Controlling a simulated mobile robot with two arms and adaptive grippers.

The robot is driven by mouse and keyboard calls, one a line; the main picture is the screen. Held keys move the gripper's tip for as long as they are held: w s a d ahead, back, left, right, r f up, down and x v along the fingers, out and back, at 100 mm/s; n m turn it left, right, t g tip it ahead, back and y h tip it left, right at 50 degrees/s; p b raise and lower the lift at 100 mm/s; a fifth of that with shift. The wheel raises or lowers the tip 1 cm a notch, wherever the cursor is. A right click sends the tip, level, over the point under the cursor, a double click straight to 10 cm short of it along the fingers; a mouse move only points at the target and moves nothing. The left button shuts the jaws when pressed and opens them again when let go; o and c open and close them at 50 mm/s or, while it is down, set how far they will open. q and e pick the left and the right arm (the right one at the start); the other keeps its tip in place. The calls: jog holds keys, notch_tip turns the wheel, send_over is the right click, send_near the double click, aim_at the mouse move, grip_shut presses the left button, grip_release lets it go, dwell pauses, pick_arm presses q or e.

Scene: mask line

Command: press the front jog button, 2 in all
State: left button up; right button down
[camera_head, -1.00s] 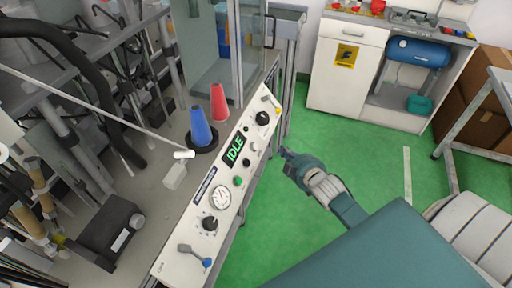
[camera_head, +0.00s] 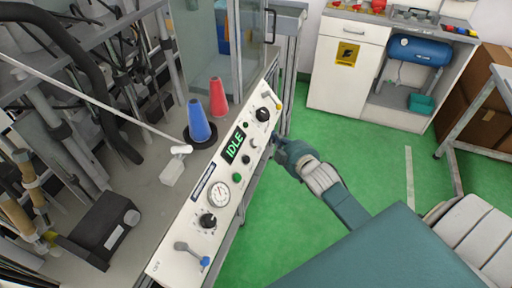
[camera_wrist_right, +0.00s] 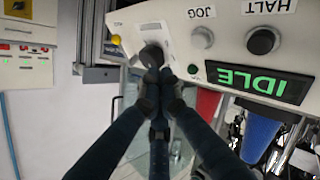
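The jog button (camera_head: 253,143) is a small pale button on the white control panel (camera_head: 170,249). In the right wrist view, the jog button (camera_wrist_right: 202,38) sits under an upside-down JOG label, right of a black knob (camera_wrist_right: 152,54). My right gripper (camera_head: 275,140) is at the panel's right edge, close to the jog button. In the wrist view my right gripper (camera_wrist_right: 159,78) has its fingertips together, in front of the knob's lower part and left of the jog button. It holds nothing visible. Contact with the panel cannot be told. My left gripper is not in view.
A black button under HALT (camera_wrist_right: 262,40) and a green IDLE display (camera_head: 234,147) are beside the jog button. A lever with a yellow tip (camera_head: 278,105) is at the panel's far end. Blue (camera_head: 199,124) and red (camera_head: 218,98) cones stand behind.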

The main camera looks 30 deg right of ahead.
aim_at(255, 143)
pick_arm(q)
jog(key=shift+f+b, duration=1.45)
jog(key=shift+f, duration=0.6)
pick_arm(e)
jog(key=shift+w+a+f, duration=0.75)
jog(key=shift+w+f, duration=0.1)
jog(key=shift+f, duration=0.05)
jog(key=shift+w+a+f, duration=0.7)
jog(key=shift+w+f, duration=0.1)
jog(key=shift+f, duration=0.1)
jog(key=shift+w+f, duration=0.1)
jog(key=shift+w+a+f, duration=0.15)
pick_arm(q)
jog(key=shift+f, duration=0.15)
pick_arm(e)
jog(key=shift+w+a+f, duration=0.2)
jog(key=shift+a+f, duration=0.05)
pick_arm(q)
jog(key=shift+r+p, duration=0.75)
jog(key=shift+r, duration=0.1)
pick_arm(e)
jog(key=shift+s+d+r, duration=0.35)
jog(key=shift+s+r, duration=0.1)
jog(key=shift+r, duration=0.05)
